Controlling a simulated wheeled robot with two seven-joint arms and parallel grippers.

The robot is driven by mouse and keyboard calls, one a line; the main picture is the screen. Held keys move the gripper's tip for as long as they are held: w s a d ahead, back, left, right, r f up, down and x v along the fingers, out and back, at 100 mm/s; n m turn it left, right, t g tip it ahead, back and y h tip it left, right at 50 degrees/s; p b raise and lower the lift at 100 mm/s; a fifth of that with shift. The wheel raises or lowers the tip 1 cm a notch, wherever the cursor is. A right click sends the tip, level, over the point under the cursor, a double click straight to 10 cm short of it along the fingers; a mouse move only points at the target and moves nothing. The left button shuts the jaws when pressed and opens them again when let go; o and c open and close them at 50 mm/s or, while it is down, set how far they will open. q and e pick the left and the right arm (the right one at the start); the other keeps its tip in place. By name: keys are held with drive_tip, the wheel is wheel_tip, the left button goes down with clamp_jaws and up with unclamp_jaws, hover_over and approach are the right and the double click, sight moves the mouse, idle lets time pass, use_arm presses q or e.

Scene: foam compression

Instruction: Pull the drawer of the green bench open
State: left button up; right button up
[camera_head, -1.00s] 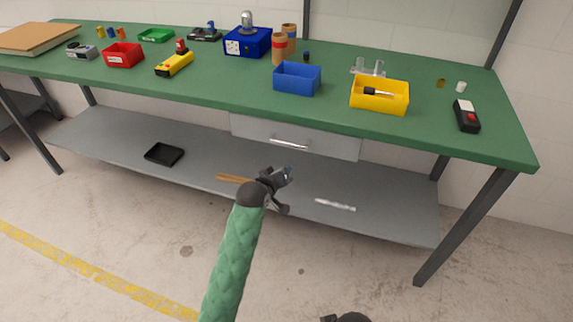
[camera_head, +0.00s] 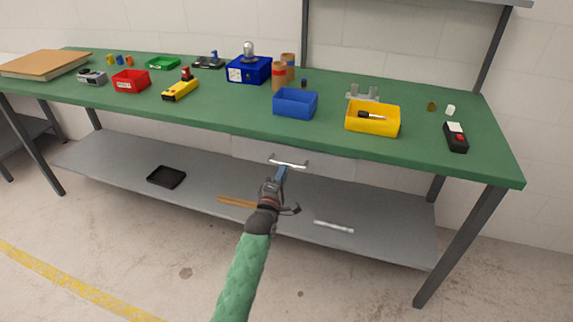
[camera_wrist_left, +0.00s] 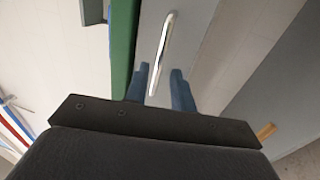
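The green bench (camera_head: 215,103) has a grey drawer (camera_head: 325,163) under its top, which looks closed. A silver bar handle (camera_head: 296,165) sits on the drawer front. My left gripper (camera_head: 282,170) is at the handle, its blue fingertips overlapping it in the head view. In the left wrist view, the blue fingers (camera_wrist_left: 160,78) are apart, and the handle (camera_wrist_left: 166,38) runs lengthwise into the gap between them. The left gripper is open; I cannot tell whether it touches the bar. My right gripper is not in view.
A grey lower shelf (camera_head: 110,150) holds a black tray (camera_head: 166,177), a wooden piece (camera_head: 236,202) and a silver bar (camera_head: 333,226). A blue bin (camera_head: 295,103) and a yellow bin (camera_head: 373,119) stand on the bench above the drawer. The floor in front is clear.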

use_arm(q)
drive_tip(key=shift+p+x, duration=0.3)
drive_tip(key=shift+x, duration=2)
drive_tip(key=shift+c, duration=0.5)
clamp_jaws()
